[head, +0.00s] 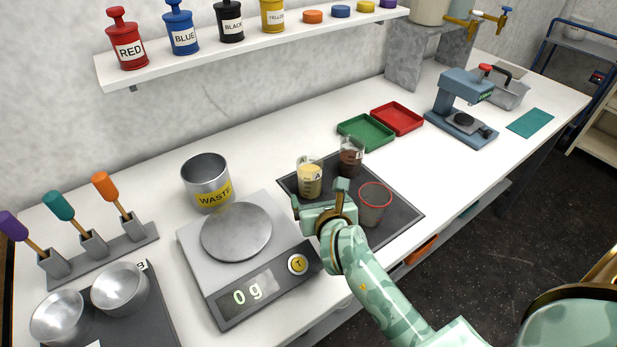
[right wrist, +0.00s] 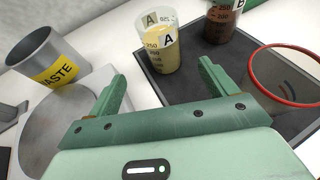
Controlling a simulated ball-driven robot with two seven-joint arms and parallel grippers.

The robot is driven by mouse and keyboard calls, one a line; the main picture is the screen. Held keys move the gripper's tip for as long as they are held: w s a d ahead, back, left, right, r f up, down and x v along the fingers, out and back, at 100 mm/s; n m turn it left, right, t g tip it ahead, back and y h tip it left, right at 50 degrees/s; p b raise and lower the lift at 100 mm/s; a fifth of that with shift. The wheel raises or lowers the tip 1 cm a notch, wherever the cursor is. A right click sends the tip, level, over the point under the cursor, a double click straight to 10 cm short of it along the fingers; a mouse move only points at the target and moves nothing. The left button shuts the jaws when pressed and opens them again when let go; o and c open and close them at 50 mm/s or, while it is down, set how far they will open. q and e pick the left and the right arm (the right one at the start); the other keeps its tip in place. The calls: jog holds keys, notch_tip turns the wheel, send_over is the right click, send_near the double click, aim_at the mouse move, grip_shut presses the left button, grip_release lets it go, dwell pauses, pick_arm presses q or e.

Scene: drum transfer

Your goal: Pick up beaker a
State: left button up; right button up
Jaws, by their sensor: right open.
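Beaker a (head: 309,180) is a clear beaker with pale yellow contents and an A label, standing upright on the dark mat (head: 408,214). In the right wrist view, beaker a (right wrist: 160,52) stands just beyond the fingertips, roughly centred between them. My right gripper (head: 318,196) is open and empty on the near side of beaker a. Its two fingers also show in the right wrist view (right wrist: 162,74), pointing toward the beaker with nothing between them. My left gripper is not in view.
A beaker with dark brown contents (head: 351,160) stands behind and right of beaker a. A red-rimmed clear beaker (head: 374,204) stands right of the gripper. The scale (head: 220,253), reading 0 g, and the WASTE can (head: 206,181) are to the left. Green (head: 366,132) and red trays (head: 397,118) lie behind.

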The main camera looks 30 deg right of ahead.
aim_at(311, 184)
jog(key=b+x, duration=0.1)
jog(key=x, duration=0.5)
jog(key=shift+d+f, duration=0.1)
jog(key=shift+f, duration=0.05)
jog(key=shift+w+d+f, duration=0.15)
jog(key=shift+w, duration=0.35)
jog(key=x, duration=0.2)
jog(key=b+x, duration=0.1)
jog(key=x, duration=0.2)
jog(key=shift+d+f+b, duration=0.2)
jog(key=shift+f+b, duration=0.1)
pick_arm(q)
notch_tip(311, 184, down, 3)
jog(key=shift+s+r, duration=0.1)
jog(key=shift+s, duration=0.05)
pick_arm(e)
jog(key=shift+s+r, duration=0.1)
jog(key=shift+s, duration=0.05)
jog(key=c, duration=1.2)
